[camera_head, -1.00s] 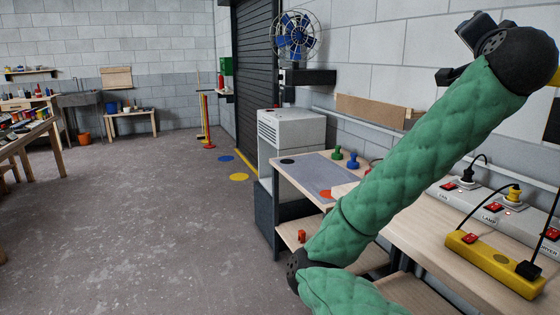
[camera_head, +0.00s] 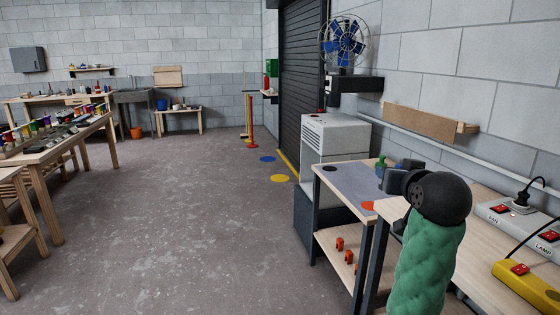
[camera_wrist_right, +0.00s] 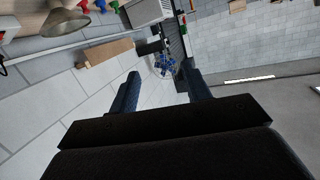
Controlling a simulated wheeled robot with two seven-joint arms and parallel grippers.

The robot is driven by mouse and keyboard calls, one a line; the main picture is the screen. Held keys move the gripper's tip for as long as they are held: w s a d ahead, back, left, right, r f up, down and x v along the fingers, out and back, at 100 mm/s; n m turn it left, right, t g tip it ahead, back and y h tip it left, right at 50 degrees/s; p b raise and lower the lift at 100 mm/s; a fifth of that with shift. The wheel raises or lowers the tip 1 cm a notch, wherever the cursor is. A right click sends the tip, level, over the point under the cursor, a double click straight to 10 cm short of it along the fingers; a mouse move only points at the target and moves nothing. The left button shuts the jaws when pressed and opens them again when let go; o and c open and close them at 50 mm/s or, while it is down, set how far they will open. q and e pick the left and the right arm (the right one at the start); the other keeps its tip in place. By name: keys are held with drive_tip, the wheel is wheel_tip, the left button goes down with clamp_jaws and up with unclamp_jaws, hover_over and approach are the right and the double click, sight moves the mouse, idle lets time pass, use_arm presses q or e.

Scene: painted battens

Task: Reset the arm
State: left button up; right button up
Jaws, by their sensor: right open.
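My right arm, in a green quilted sleeve, rises from the bottom right of the head view. Its black wrist and right gripper (camera_head: 394,183) are in front of the workbench's near side, and the gripper points away from the camera. In the right wrist view the two dark fingers of the right gripper (camera_wrist_right: 164,79) stand wide apart with nothing between them. The fan (camera_wrist_right: 165,66) and grey wall show beyond the fingers, turned on their side. My left gripper is in neither view.
A small bench (camera_head: 318,172) with a grey mat and red parts on its lower shelf stands left of my arm. Grey switch boxes (camera_head: 513,218) and a yellow power strip (camera_head: 535,283) lie to the right. A wall fan (camera_head: 343,42) hangs behind. The floor (camera_head: 190,230) at left is open.

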drive_tip(key=s+a+f+n+g+y+p, duration=0.1)
drive_tip(key=s+a+f+g, duration=0.2)
drive_tip(key=f, duration=0.7)
drive_tip(key=s+a+f+n+g+p, duration=0.1)
drive_tip(key=s+a+f, duration=0.3)
drive_tip(key=f, duration=0.6)
drive_tip(key=s+a+f+n+g+y+p, duration=0.1)
drive_tip(key=s+a+f+g, duration=0.25)
drive_tip(key=f, duration=0.65)
drive_tip(key=s+f+g+p, duration=0.1)
drive_tip(key=s+f+g, duration=0.1)
drive_tip(key=s+f, duration=0.4)
drive_tip(key=s+a+f+g+p, duration=0.1)
drive_tip(key=s+f+g, duration=0.1)
drive_tip(key=s+f, duration=0.5)
drive_tip(key=s+f+g+p, duration=0.1)
drive_tip(key=s+f, duration=0.5)
drive_tip(key=s, duration=0.9)
drive_tip(key=shift+a+f+n+g+p, duration=0.2)
drive_tip(key=shift+f+n+g+p, duration=0.1)
drive_tip(key=shift+n+g+p, duration=0.15)
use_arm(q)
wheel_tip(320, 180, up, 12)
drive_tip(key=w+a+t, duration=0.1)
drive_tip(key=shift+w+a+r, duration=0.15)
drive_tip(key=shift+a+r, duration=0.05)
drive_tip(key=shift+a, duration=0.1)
use_arm(e)
drive_tip(key=shift+c, duration=0.5)
